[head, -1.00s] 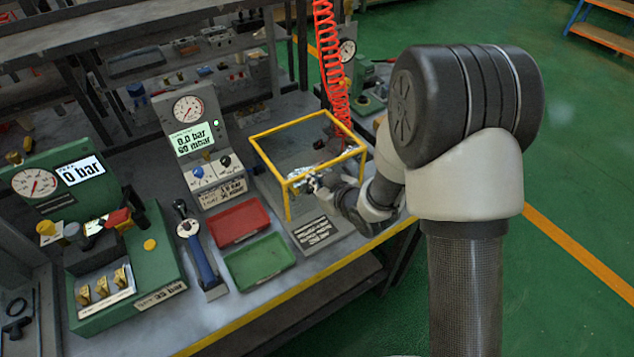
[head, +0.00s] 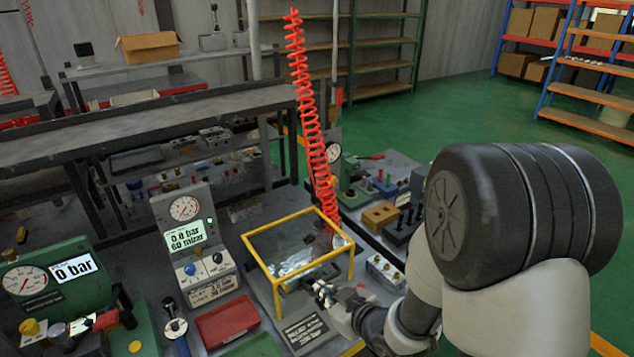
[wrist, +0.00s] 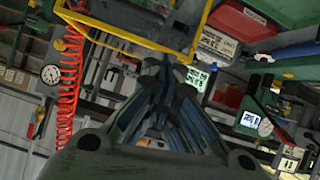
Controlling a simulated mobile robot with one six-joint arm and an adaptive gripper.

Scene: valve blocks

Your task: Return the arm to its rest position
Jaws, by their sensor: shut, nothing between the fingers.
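My gripper (head: 320,288) is at the front side of the yellow frame guard (head: 262,272) in the head view, close to its lower bar. My arm (head: 400,322) reaches there from the right. In the wrist view my gripper (wrist: 168,66) has its fingers together with nothing between them. The yellow frame (wrist: 120,42) crosses the upper part of that view, beyond the fingers. Whether the gripper touches the frame cannot be told.
A red tray (head: 228,322) and a green tray (head: 256,348) lie left of the frame. A gauge unit (head: 186,225) stands behind them. A red coiled hose (head: 308,110) hangs behind the frame. Another bench with fittings (head: 385,205) is at right; green floor (head: 470,115) is open beyond.

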